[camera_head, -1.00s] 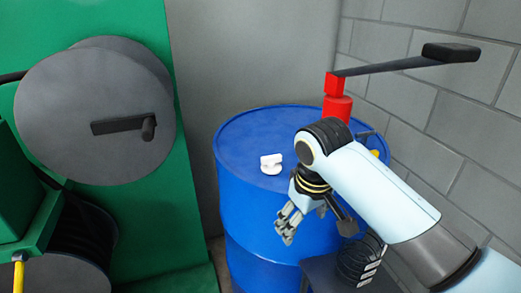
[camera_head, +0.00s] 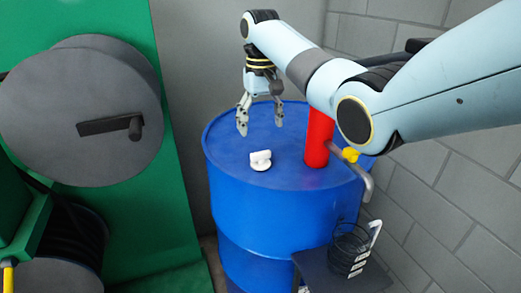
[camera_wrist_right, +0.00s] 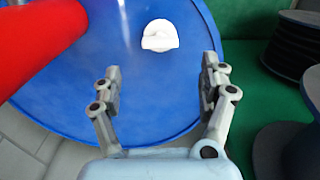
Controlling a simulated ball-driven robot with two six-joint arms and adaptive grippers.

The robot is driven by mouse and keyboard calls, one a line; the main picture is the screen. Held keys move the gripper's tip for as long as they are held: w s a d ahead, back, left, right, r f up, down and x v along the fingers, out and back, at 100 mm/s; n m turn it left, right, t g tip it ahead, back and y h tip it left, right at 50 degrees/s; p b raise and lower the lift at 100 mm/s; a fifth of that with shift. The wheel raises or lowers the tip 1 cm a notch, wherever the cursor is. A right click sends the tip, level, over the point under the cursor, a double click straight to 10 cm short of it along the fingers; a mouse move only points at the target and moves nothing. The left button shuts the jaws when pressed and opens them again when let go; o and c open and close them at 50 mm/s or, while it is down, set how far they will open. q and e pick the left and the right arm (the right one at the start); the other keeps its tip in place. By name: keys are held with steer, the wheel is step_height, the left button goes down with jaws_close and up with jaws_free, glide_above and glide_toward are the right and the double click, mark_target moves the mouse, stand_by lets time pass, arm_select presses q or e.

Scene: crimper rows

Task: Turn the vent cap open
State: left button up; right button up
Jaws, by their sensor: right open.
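The white vent cap (camera_head: 260,161), with a raised grip bar, sits on the top of the blue drum (camera_head: 225,150). It also shows in the right wrist view (camera_wrist_right: 160,36), beyond the fingertips and roughly between them. My right gripper (camera_head: 261,128) is open and empty, fingers pointing down, above the drum top on the far side of the cap. In the wrist view the right gripper's fingers (camera_wrist_right: 161,75) are spread apart with nothing between them. The cap is not touched. My left gripper is not in view.
A red pump post (camera_head: 318,140) stands on the drum just right of the cap, with a bent spout and yellow piece (camera_head: 350,155). A dark stand (camera_head: 340,272) with a wire coil is at lower right. A green machine with a grey reel (camera_head: 80,110) is at left.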

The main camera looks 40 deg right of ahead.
mark_target(261, 152)
step_height(261, 152, down, 8)
steer(key=shift+f+b, duration=0.2)
steer(key=shift+b, duration=0.2)
steer(key=shift+c, duration=0.3)
steer(key=c, duration=1.1)
